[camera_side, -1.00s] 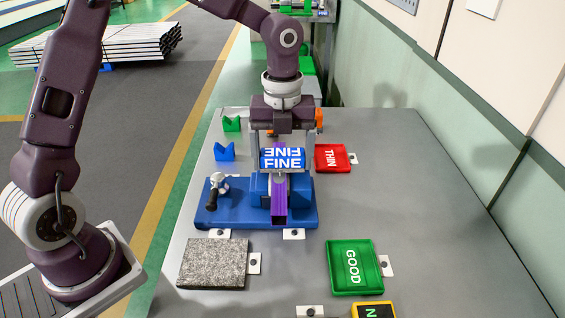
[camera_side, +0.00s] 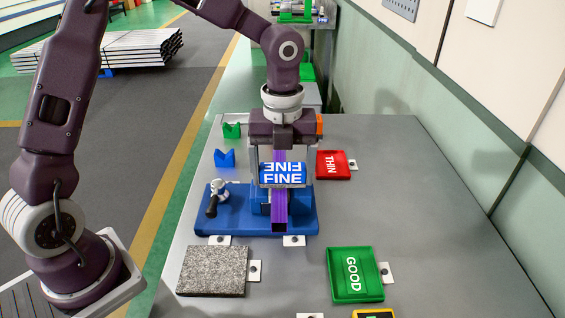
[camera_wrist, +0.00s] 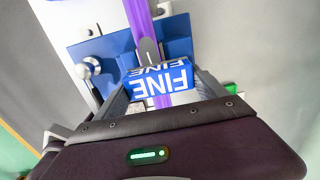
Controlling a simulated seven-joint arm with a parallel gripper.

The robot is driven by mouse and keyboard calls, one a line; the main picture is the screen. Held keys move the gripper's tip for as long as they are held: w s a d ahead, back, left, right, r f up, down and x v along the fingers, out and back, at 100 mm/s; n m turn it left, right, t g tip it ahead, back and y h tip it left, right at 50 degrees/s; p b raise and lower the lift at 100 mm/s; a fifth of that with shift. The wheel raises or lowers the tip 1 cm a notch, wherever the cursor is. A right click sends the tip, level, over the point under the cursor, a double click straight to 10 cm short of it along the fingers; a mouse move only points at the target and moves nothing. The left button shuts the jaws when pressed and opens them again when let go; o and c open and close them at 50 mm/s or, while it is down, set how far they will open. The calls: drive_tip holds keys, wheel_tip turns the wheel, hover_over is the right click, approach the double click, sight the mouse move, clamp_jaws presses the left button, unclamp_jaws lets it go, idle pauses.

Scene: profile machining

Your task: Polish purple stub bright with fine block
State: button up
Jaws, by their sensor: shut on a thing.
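The purple stub (camera_side: 279,225) is a square profile lying in the blue vise (camera_side: 248,222), its front end pointing toward the camera. It also shows in the wrist view (camera_wrist: 140,22), running behind the block. My gripper (camera_side: 282,174) is shut on the blue fine block (camera_side: 283,180), marked FINE in white. In the wrist view the block (camera_wrist: 160,90) sits between the two fingers, over the stub. The block appears to rest on or just above the stub; I cannot tell whether they touch. The stub's top face under the block is hidden.
A silver vise handle with a black grip (camera_side: 212,208) stands at left. A grey granite plate (camera_side: 213,270) lies front left. A green GOOD tray (camera_side: 338,291) is front right, a red THIN tray (camera_side: 333,174) behind it. Blue (camera_side: 225,159) and green (camera_side: 232,131) V-blocks stand back left. The table's right is clear.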

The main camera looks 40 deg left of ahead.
drive_tip(key=shift+s+d+r, duration=0.1)
drive_tip(key=shift+s+d, duration=0.35)
wheel_tip(320, 180, up, 8)
idle(0.3)
idle(0.4)
